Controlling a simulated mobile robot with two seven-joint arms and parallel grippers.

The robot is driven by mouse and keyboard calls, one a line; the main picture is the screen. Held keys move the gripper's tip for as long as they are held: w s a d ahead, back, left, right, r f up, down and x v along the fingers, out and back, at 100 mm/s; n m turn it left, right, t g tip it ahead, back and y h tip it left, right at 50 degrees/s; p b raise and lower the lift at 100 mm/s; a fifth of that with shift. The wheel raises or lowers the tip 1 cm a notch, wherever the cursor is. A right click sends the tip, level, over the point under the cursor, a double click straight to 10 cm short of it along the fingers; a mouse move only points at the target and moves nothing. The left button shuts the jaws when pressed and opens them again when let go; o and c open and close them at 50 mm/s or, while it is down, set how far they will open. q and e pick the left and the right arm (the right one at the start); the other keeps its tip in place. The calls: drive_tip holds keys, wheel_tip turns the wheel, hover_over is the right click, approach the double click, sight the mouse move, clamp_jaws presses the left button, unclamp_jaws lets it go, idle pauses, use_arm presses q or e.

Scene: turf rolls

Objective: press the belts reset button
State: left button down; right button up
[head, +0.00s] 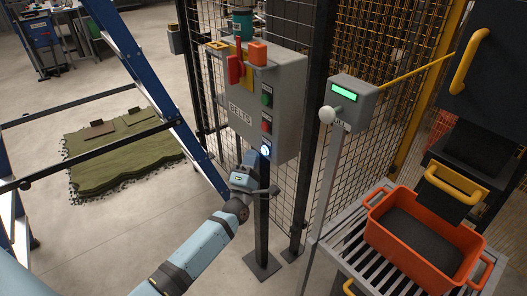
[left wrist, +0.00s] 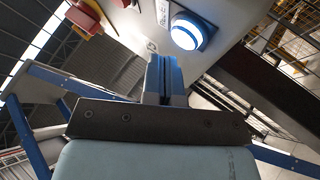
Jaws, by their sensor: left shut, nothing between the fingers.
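The grey control box labelled BELTS (head: 287,92) stands on a dark post. On its face are a green button (head: 267,97), a red button (head: 266,127) and, lowest, a lit white button with a blue rim (head: 265,151). This lit button shows large in the left wrist view (left wrist: 187,31). My left gripper (head: 251,160) is just below and left of the lit button in the head view. Its blue fingers (left wrist: 165,72) are shut and empty, with the tips close to the button. I cannot tell whether they touch the box. My right gripper is not in view.
A red switch handle (head: 235,70) and an orange block (head: 257,54) sit on the box. A smaller grey box with a green display (head: 344,93) stands to the right. An orange crate (head: 379,247) rests on rollers. A blue ladder frame (head: 150,85) is left. Green turf (head: 115,165) lies behind.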

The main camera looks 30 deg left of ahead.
use_arm(q)
drive_tip(key=shift+w, duration=0.15)
drive_tip(key=shift+w+d, duration=0.2)
drive_tip(key=shift+w, duration=0.05)
drive_tip(key=shift+w+d+b, duration=0.15)
drive_tip(key=shift+w+b, duration=0.2)
drive_tip(key=shift+b, duration=0.05)
idle(0.6)
idle(0.4)
drive_tip(key=shift+s+a, duration=0.35)
drive_tip(key=shift+s, duration=0.4)
drive_tip(key=s, duration=0.1)
drive_tip(key=s+a+p, duration=0.1)
drive_tip(key=s, duration=0.1)
drive_tip(key=s+a, duration=0.1)
drive_tip(key=shift+s+p, duration=0.35)
drive_tip(key=shift+p, duration=0.05)
idle(0.5)
